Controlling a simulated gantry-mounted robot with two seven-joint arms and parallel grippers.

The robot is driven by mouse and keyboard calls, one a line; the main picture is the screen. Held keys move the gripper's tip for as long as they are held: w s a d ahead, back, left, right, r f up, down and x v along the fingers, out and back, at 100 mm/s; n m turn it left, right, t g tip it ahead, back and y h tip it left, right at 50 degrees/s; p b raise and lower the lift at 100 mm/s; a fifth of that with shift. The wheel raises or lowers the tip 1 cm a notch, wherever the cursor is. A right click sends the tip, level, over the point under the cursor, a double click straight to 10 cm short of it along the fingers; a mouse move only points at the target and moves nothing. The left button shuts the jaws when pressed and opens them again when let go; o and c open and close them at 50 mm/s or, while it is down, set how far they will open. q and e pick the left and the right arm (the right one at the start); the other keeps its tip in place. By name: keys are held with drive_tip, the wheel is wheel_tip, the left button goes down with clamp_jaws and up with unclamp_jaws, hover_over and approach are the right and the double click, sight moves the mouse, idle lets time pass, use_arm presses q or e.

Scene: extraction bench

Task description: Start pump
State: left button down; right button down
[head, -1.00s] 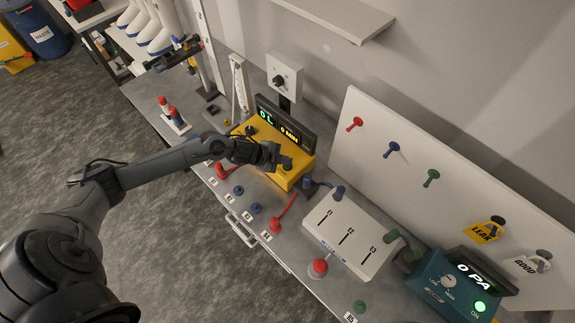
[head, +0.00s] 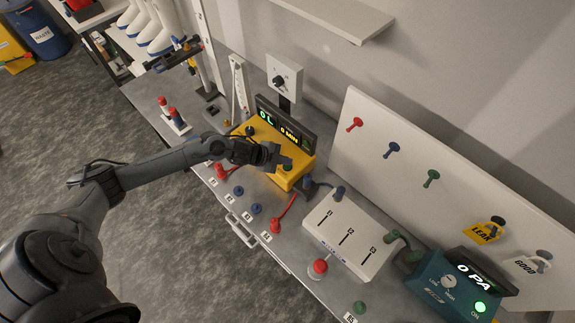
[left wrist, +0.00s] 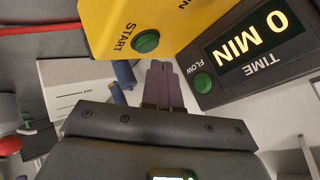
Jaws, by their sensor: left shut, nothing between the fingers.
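The yellow pump (head: 290,180) stands on the bench with a dark display (head: 287,124) at its back reading 0 L and 0 MIN. Its green START button (left wrist: 146,41) shows clearly in the left wrist view, and in the head view the green button (head: 287,167) is just beside my fingertips. My left gripper (head: 277,158) is shut and empty over the pump's front part. In the left wrist view its closed fingers (left wrist: 163,84) appear below and right of the START button, and I see no clear contact. My right gripper is not in view.
A white manifold box (head: 348,235) with numbered slots stands to the right. A teal gauge (head: 458,287) beyond it reads 0 PA. A white wall panel (head: 400,185) carries coloured pegs and tags. Red and blue valves (head: 256,208) line the bench front. A wall knob box (head: 285,77) is behind.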

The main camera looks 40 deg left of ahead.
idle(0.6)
use_arm(q)
drive_tip(key=shift+f, duration=0.25)
drive_tip(key=shift+f, duration=0.2)
drive_tip(key=shift+f+b, duration=0.45)
idle(0.7)
drive_tip(key=shift+r, duration=0.1)
drive_tip(key=shift+r+p, duration=0.8)
drive_tip(key=shift+p, duration=0.1)
